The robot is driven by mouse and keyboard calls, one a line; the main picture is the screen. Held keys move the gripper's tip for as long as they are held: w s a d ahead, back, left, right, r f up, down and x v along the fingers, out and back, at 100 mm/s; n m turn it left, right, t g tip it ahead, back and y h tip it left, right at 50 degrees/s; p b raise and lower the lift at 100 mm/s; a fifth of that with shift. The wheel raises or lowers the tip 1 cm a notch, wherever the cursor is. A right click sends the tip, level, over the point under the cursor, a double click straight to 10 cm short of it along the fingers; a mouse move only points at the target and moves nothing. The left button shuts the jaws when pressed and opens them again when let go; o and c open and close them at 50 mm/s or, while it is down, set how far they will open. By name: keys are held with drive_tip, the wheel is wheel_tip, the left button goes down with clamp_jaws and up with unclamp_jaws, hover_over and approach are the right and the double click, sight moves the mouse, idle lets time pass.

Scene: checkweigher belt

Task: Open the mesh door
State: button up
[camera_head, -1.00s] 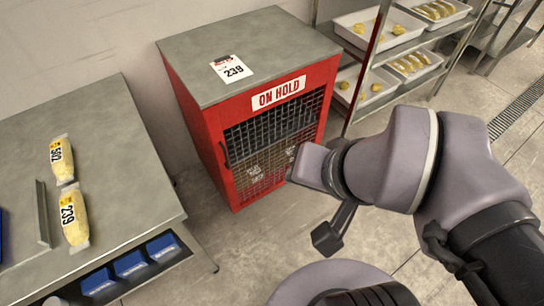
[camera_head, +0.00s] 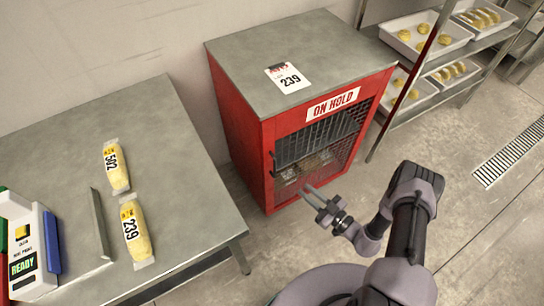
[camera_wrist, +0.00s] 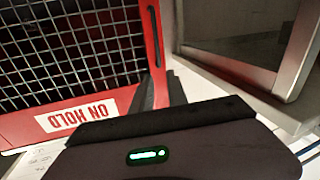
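The mesh door (camera_head: 318,140) fills the front of the red ON HOLD cabinet (camera_head: 240,125) and is shut, with dim pale items behind its wire. A small dark handle (camera_head: 272,163) sits at the door's left edge. My gripper (camera_head: 304,192) is in front of the lower door, to the right of and below the handle, empty. In the wrist view the door mesh (camera_wrist: 70,55) and the upside-down ON HOLD sign show at left. The fingers (camera_wrist: 161,90) stand with a gap between them, and a dark handle (camera_wrist: 155,36) shows on the red frame beyond them.
A steel table (camera_head: 180,180) with two labelled yellow packs (camera_head: 136,230) stands at left, its corner near the cabinet. A rack with white trays (camera_head: 425,35) stands at right. The floor (camera_head: 400,145) to the right of the cabinet front is clear.

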drive_tip(key=f+m, duration=0.2)
drive_tip(key=b, duration=0.4)
hover_over(275, 177)
drive_tip(key=shift+w+a+t+h, duration=0.1)
drive_tip(key=shift+w+t+h, duration=0.2)
drive_tip(key=shift+w+t, duration=0.1)
drive_tip(key=shift+s, duration=0.1)
clamp_jaws()
idle(0.6)
